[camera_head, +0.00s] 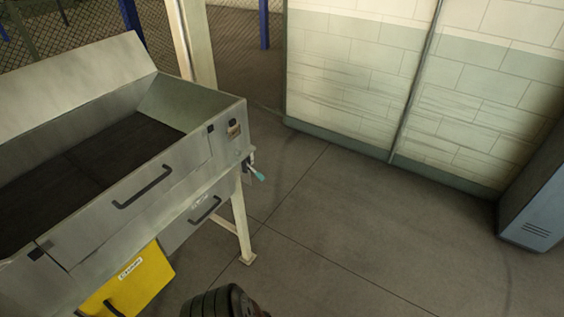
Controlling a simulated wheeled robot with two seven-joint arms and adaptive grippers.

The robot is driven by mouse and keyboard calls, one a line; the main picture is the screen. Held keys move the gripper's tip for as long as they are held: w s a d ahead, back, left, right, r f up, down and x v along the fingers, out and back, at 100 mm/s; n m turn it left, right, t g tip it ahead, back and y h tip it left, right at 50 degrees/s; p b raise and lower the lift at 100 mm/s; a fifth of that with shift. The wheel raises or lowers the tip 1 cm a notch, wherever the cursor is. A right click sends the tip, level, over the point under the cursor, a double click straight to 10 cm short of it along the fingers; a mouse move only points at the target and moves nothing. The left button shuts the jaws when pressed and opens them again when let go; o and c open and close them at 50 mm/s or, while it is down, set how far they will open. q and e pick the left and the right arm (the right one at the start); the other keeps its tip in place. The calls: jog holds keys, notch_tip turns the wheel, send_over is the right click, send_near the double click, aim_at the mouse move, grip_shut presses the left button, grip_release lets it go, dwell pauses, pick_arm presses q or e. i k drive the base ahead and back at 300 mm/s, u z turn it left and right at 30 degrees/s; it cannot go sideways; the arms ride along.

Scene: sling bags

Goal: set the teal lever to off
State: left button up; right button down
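The teal lever (258,176) is a small handle with a teal tip. It sticks out from the right end of a grey metal bench (222,125), just below the top box. It points to the right and slightly down in the picture. Its mount is small, and I cannot read any on or off marking. Neither of my grippers shows in the head view.
The bench has black handles (143,187), a yellow bin (130,283) below and a pale leg (242,225). A dark ribbed round object (222,302) is at the bottom edge. A grey cabinet (540,195) stands right. The floor (340,235) between is clear.

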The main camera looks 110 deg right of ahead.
aim_at(257, 174)
jog(key=z, duration=3.3)
jog(key=i, duration=1.15)
jog(key=u, duration=0.3)
